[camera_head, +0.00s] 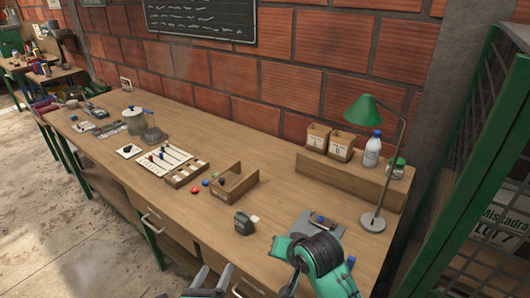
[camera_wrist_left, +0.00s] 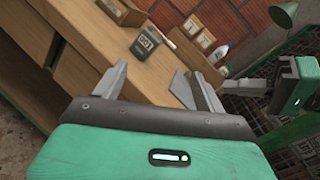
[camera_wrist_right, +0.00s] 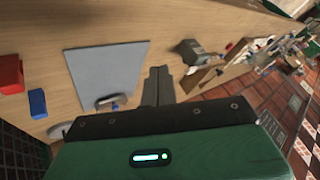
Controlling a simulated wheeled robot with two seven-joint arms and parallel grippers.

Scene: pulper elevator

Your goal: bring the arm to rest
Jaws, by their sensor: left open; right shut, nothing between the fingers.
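My left gripper (camera_head: 212,281) is low at the bottom edge of the head view, in front of the bench. In the left wrist view its two fingers (camera_wrist_left: 158,80) stand wide apart with nothing between them. My right arm's green wrist (camera_head: 327,266) is over the near right part of the bench, and its fingertips are hard to make out there. In the right wrist view the right fingers (camera_wrist_right: 157,82) are together and empty, above the bench beside a grey plate (camera_wrist_right: 103,72).
The wooden bench (camera_head: 180,222) runs along a brick wall. A small dark box (camera_head: 243,223) stands left of my right wrist. A green lamp (camera_head: 364,112), a raised shelf (camera_head: 340,172) and a mesh cage (camera_head: 450,200) are at the right. A wooden holder (camera_head: 235,187) stands mid-bench.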

